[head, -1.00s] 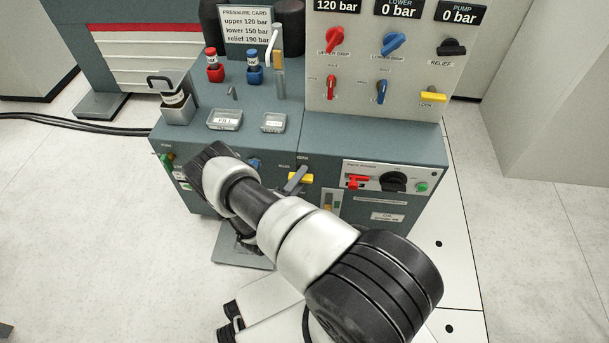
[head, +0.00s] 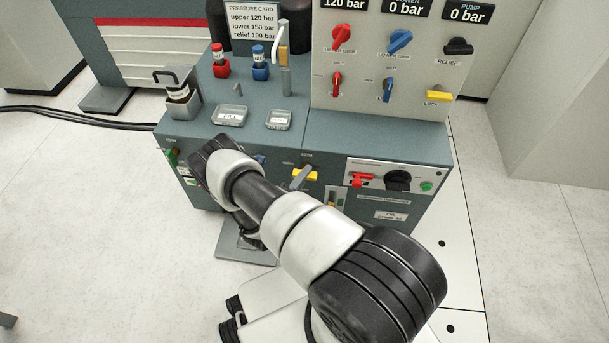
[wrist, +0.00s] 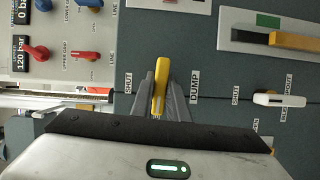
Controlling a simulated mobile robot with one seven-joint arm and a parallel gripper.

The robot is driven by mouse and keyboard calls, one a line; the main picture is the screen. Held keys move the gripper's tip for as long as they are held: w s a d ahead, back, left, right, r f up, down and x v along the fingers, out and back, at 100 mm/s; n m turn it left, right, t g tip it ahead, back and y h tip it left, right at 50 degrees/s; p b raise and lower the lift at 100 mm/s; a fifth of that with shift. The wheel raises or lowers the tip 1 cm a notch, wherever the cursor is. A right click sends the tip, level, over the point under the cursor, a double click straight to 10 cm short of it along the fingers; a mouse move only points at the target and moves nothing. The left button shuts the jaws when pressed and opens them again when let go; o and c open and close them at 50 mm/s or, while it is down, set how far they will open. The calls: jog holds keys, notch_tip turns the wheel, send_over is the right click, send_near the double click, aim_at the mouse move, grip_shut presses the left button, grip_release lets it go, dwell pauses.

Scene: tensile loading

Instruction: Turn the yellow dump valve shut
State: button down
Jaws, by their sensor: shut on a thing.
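The yellow dump valve handle (wrist: 160,84) is in the middle of the wrist view. It points nearly straight up in that picture, between the SHUT label on the left and the DUMP label on the right. My gripper (wrist: 161,80) is shut on it, with a grey finger along each side. In the head view, part of the yellow handle (head: 311,177) shows on the cabinet's front, with a grey finger of my gripper (head: 302,178) across it. My arm hides the rest of the gripper there.
A white lever (wrist: 280,100) with its own labels sits right of the handle in the wrist view. A gauge plate (wrist: 235,38) is at upper right. In the head view, a red switch (head: 363,180) and black knob (head: 398,181) lie to the right.

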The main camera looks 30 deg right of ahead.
jog(key=m+y, duration=0.1)
jog(key=m, duration=0.2)
jog(key=shift+r+g+p, duration=0.1)
jog(key=shift+g+p, duration=0.2)
jog(key=m+y+p, duration=0.1)
jog(key=m+y, duration=0.1)
jog(key=m, duration=0.1)
jog(key=shift+s+d+m, duration=0.1)
jog(key=shift+m, duration=0.3)
jog(key=m+t+y+p, duration=0.1)
jog(key=m+y, duration=0.1)
jog(key=m, duration=0.1)
jog(key=shift+m+y, duration=0.3)
jog(key=shift+m, duration=0.1)
jog(key=shift+m+t+y+p, duration=0.45)
jog(key=shift+m+y, duration=0.25)
jog(key=shift+m, duration=0.3)
jog(key=c, duration=1.7)
grip_release()
